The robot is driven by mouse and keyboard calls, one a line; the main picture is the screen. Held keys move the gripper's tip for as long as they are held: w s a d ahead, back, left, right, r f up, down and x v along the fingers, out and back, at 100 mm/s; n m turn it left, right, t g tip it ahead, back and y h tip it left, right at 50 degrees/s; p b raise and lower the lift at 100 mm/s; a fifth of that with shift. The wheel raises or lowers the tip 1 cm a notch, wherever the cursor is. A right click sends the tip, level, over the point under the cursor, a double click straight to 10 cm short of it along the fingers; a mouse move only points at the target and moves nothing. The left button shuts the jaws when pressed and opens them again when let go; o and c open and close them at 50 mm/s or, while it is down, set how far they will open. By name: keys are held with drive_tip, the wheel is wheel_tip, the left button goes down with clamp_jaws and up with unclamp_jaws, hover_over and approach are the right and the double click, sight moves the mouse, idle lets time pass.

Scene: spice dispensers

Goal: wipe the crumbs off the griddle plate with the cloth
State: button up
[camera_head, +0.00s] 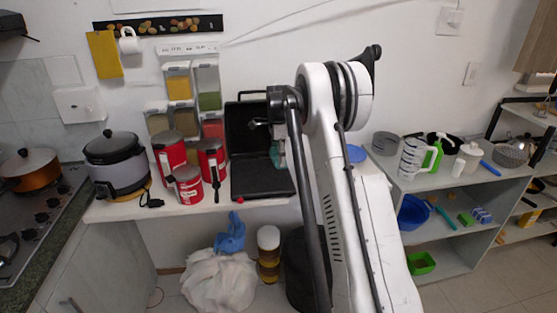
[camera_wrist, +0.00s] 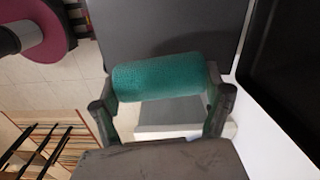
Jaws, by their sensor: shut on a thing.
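The black griddle (camera_head: 262,182) stands open on the white counter, its lid upright against the wall. Its lower plate looks dark and flat; I cannot make out crumbs. The cloth (camera_wrist: 155,77) is a teal roll lying across between the two fingers of my gripper (camera_wrist: 162,88), which is shut on it. In the head view a small teal patch of the cloth (camera_head: 276,154) shows over the right part of the griddle, in front of the lid. My arm hides most of my gripper there. I cannot tell whether the cloth touches the plate.
Red canisters (camera_head: 190,185) stand close left of the griddle, with a rice cooker (camera_head: 115,163) farther left. Spice dispensers (camera_head: 180,85) hang on the wall above. A shelf (camera_head: 440,183) with a measuring jug and other kitchenware is at the right. A small red item (camera_head: 239,200) lies by the counter's front edge.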

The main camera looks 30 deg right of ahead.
drive_tip(key=shift+r+p, duration=0.3)
drive_tip(key=shift+r, duration=0.8)
drive_tip(key=shift+d, duration=0.1)
